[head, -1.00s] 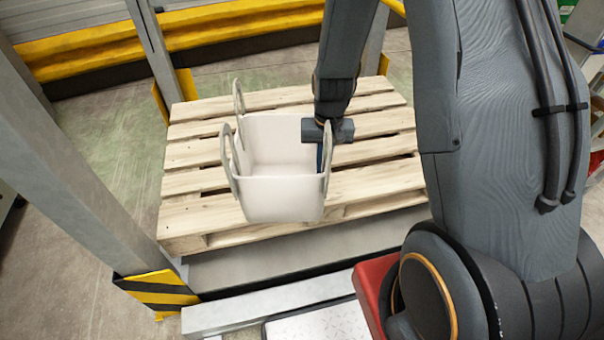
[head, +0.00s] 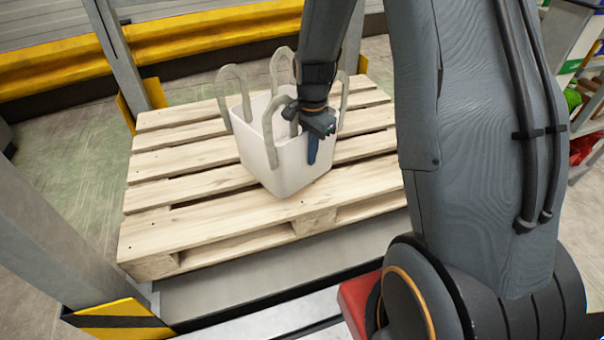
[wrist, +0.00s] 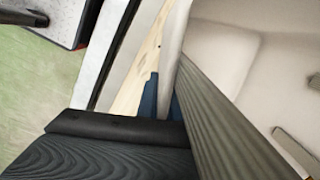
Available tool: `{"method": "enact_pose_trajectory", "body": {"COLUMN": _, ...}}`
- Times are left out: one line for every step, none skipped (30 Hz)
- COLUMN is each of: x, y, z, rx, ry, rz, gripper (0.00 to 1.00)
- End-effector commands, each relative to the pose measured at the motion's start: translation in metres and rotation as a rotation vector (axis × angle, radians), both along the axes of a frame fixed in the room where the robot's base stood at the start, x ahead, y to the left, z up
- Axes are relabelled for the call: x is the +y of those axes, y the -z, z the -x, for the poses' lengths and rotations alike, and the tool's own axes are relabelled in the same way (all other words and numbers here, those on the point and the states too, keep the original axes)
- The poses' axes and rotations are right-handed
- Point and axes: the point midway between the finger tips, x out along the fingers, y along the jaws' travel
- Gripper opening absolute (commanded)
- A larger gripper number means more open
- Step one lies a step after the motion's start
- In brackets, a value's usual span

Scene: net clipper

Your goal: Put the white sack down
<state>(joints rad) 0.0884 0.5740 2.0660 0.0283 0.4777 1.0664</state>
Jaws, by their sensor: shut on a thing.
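The white sack (head: 268,165) is an open-topped bag with several tall grey loop straps. In the head view it is over the middle of the wooden pallet (head: 190,190), its base at or just above the slats; I cannot tell if it touches. My gripper (head: 312,150) points down at the sack's right side, shut on its rim, with a blue finger outside the wall. In the wrist view the sack's pale inside (wrist: 215,60) fills the right, a ribbed grey strap crosses close by, and a blue finger (wrist: 149,95) shows beside the wall. The other finger is hidden.
Metal posts (head: 115,45) and a yellow barrier (head: 200,38) stand behind and left of the pallet. A shelf with green and red items (head: 582,150) is at the far right. Bare slats lie left and in front of the sack.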

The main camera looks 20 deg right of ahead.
Motion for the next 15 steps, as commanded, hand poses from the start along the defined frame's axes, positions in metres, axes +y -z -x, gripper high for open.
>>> {"method": "enact_pose_trajectory", "body": {"x": 0.000, "y": 0.009, "z": 0.000, "rx": 0.000, "ry": 0.000, "rz": 0.000, "gripper": 0.00}}
{"method": "enact_pose_trajectory", "body": {"x": 0.000, "y": 0.013, "z": 0.000, "rx": 0.000, "ry": 0.000, "rz": 0.000, "gripper": 0.00}}
{"method": "enact_pose_trajectory", "body": {"x": 0.000, "y": 0.017, "z": 0.000, "rx": 0.000, "ry": -0.001, "rz": 0.000, "gripper": 0.00}}
{"method": "enact_pose_trajectory", "body": {"x": 0.000, "y": 0.020, "z": 0.000, "rx": -0.001, "ry": -0.001, "rz": 0.000, "gripper": 0.00}}
{"method": "enact_pose_trajectory", "body": {"x": 0.000, "y": 0.021, "z": -0.001, "rx": -0.002, "ry": -0.001, "rz": 0.000, "gripper": 0.00}}
{"method": "enact_pose_trajectory", "body": {"x": 0.000, "y": 0.023, "z": -0.001, "rx": -0.002, "ry": -0.001, "rz": 0.000, "gripper": 0.00}}
{"method": "enact_pose_trajectory", "body": {"x": 0.000, "y": 0.024, "z": -0.001, "rx": -0.003, "ry": -0.001, "rz": 0.000, "gripper": 0.00}}
{"method": "enact_pose_trajectory", "body": {"x": 0.000, "y": 0.026, "z": -0.001, "rx": -0.002, "ry": -0.001, "rz": 0.000, "gripper": 0.00}}
{"method": "enact_pose_trajectory", "body": {"x": 0.000, "y": 0.030, "z": -0.001, "rx": -0.002, "ry": -0.002, "rz": 0.000, "gripper": 0.00}}
{"method": "enact_pose_trajectory", "body": {"x": 0.000, "y": 0.033, "z": 0.000, "rx": -0.001, "ry": -0.002, "rz": 0.000, "gripper": 0.00}}
{"method": "enact_pose_trajectory", "body": {"x": 0.000, "y": 0.037, "z": 0.000, "rx": 0.000, "ry": -0.002, "rz": 0.000, "gripper": 0.00}}
{"method": "enact_pose_trajectory", "body": {"x": 0.000, "y": 0.043, "z": 0.000, "rx": 0.000, "ry": -0.002, "rz": 0.000, "gripper": 0.00}}
{"method": "enact_pose_trajectory", "body": {"x": 0.000, "y": 0.047, "z": 0.000, "rx": -0.001, "ry": -0.002, "rz": 0.000, "gripper": 0.00}}
{"method": "enact_pose_trajectory", "body": {"x": 0.000, "y": 0.052, "z": 0.000, "rx": 0.000, "ry": -0.002, "rz": 0.000, "gripper": 0.00}}
{"method": "enact_pose_trajectory", "body": {"x": 0.000, "y": 0.057, "z": 0.000, "rx": 0.000, "ry": -0.002, "rz": 0.000, "gripper": 0.00}}
